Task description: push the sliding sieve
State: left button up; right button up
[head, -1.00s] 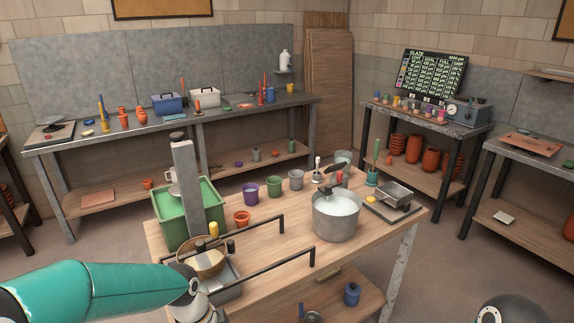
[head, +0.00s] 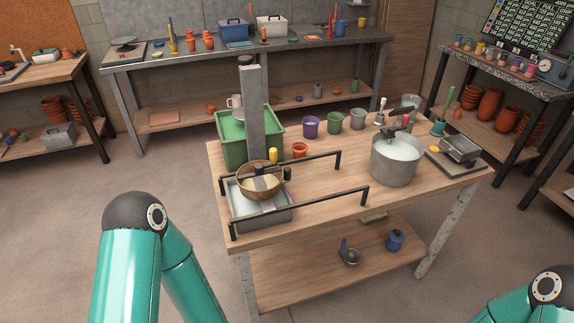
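The sieve (head: 260,184) is a round wooden-rimmed bowl shape with a dark grip across it. It sits over a grey metal tray (head: 262,218) at the left end of the wooden table. Two black rails (head: 305,212) run along the table to the right of it, one behind and one in front. My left arm's teal links show at the lower left, in front of the table and apart from the sieve. A bit of my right arm shows at the lower right. Neither gripper is in the picture.
A green tub (head: 232,150) with a grey post stands behind the sieve. A metal pot (head: 396,160) of pale liquid stands right of the rails. Several small coloured pots line the back. The tabletop between the rails (head: 325,182) is clear.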

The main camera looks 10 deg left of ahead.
aim_at(262, 189)
jog(key=u, duration=0.05)
jog(key=k, duration=1.25)
jog(key=z, duration=0.65)
jog(key=i, duration=1.4)
jog(key=u, duration=0.6)
